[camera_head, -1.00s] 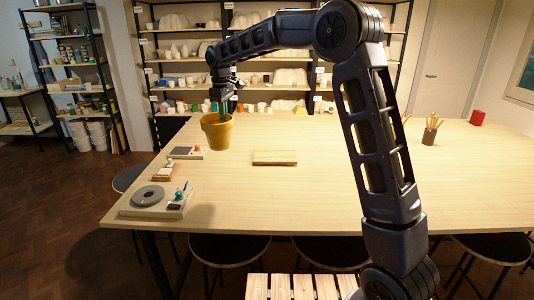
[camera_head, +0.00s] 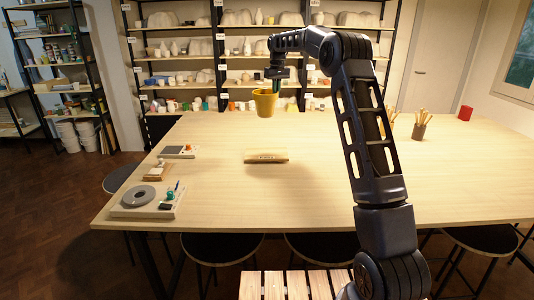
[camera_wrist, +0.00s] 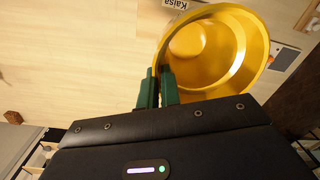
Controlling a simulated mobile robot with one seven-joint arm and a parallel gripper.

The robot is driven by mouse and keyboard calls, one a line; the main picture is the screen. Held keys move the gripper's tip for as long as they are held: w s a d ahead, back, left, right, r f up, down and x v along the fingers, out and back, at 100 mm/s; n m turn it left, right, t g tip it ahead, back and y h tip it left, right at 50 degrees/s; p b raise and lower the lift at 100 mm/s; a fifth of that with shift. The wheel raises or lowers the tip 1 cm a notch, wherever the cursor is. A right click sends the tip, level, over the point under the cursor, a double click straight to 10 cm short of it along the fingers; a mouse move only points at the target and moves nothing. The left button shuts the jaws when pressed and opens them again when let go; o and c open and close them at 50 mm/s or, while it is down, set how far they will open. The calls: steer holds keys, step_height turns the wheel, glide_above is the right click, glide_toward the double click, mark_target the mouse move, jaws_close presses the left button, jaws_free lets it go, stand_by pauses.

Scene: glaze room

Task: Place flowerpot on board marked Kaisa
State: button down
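The yellow flowerpot (camera_head: 265,104) hangs upright in the air above the far part of the table. My gripper (camera_head: 276,88) is shut on its rim at the right side. In the wrist view, the green fingers (camera_wrist: 157,76) pinch the wall of the pot (camera_wrist: 243,42), whose open top faces the camera. A light wooden board (camera_head: 266,156) lies flat on the table, nearer than the pot and apart from it. Its front marking is too small to read in the head view. A "Kaisa" label (camera_wrist: 175,4) shows at the top edge of the wrist view, beside the pot.
A banding wheel on a tray (camera_head: 146,198), a small wooden block (camera_head: 157,172) and a grey-topped tray (camera_head: 178,152) line the table's left side. A tool cup (camera_head: 419,131) and a red cup (camera_head: 465,113) stand at right. The table (camera_head: 330,185) around the board is clear.

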step_height(320, 180, down, 20)
steer(key=shift+w+d, duration=0.15)
steer(key=shift+d, duration=0.15)
stand_by(0.5)
steer(key=c, duration=1.6)
jaws_free()
steer(key=shift+f, duration=0.1)
